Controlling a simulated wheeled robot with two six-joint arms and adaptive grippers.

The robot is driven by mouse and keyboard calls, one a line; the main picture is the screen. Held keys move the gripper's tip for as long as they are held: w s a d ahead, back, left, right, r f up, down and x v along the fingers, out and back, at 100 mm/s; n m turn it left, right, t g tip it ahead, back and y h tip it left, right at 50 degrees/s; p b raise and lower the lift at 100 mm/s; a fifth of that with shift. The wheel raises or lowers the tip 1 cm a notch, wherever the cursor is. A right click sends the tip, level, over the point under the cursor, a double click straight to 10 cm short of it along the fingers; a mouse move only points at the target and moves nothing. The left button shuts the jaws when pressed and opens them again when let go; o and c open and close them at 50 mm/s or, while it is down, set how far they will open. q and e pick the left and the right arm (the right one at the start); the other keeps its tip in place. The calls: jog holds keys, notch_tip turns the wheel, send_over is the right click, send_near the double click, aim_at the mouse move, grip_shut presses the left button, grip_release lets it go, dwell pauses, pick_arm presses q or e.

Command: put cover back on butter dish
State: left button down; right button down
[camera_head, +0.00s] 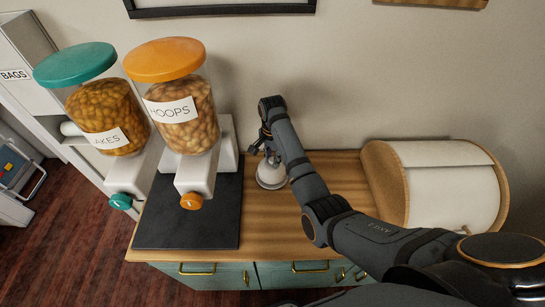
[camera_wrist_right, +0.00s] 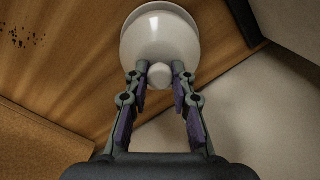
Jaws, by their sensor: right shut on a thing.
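The butter dish (camera_head: 271,184) is white and round and stands on the wooden counter near the wall, partly hidden behind my right arm. Its white domed cover (camera_wrist_right: 160,42) has a round knob (camera_wrist_right: 159,75). My right gripper (camera_head: 266,149) is above the dish. In the wrist view its fingers (camera_wrist_right: 160,70) are shut on the knob from both sides. The cover is over the dish, with a pale rim showing around the dome. I cannot tell whether it is fully seated. My left gripper is not in view.
Two cereal dispensers (camera_head: 179,103) (camera_head: 104,113) stand left of the dish, with a dark mat (camera_head: 190,225) below them. A wooden bread box (camera_head: 386,187) with a pale front stands at the right. The wall is close behind; some counter in front is bare.

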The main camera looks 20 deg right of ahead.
jog(key=shift+f+p, duration=0.35)
jog(key=shift+f, duration=0.2)
dwell(0.6)
jog(key=shift+p, duration=0.45)
dwell(0.4)
jog(key=c, duration=0.6)
grip_release()
notch_tip(320, 180, up, 7)
jog(key=p, duration=0.8)
